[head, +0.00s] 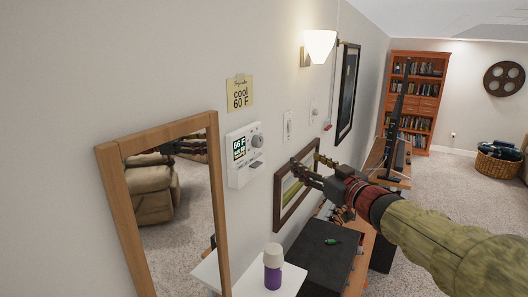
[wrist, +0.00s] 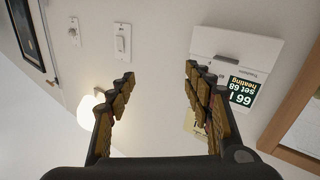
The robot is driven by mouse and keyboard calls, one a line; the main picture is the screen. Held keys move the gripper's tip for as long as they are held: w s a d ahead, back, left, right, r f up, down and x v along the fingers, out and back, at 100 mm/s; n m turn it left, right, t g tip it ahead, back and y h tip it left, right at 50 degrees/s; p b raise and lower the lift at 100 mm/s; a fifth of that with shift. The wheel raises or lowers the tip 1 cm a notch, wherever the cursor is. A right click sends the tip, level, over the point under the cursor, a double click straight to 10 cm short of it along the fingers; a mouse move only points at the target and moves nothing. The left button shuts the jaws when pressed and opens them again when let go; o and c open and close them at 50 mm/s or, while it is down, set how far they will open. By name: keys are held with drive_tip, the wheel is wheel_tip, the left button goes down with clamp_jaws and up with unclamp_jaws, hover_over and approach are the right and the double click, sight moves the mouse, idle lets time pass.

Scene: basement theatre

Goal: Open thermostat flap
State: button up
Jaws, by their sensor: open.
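The white thermostat (head: 243,155) is on the wall, right of the wooden-framed mirror. Its lit green screen reads 66 F, with a round dial at its upper right. Its lower front, the flap (head: 241,175), looks closed. In the wrist view, which is upside down, the thermostat (wrist: 256,88) is at the right and its flap (wrist: 235,48) is the plain white part above the screen. My gripper (head: 312,178) is open and empty, right of the thermostat and apart from it. In the wrist view, the right finger of my gripper (wrist: 160,72) overlaps the thermostat's left edge.
A yellow note (head: 240,93) reading "cool 60 F" is above the thermostat. The mirror frame (head: 120,200) is close at left. A purple bottle (head: 273,272) stands below on a white surface.

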sight(253, 170)
drive_tip(key=w+a+f+n+g+y+p, duration=0.1)
drive_tip(key=w+a+n+g+y+p, duration=0.1)
drive_tip(key=a+n+g+y, duration=0.3)
drive_tip(key=shift+w+a+f+g+y+p, duration=0.3)
drive_tip(key=shift+a+g+y, duration=0.85)
drive_tip(key=shift+a, duration=2.55)
drive_tip(key=shift+t+y, duration=0.35)
drive_tip(key=shift+c, duration=0.3)
drive_tip(key=c, duration=1.1)
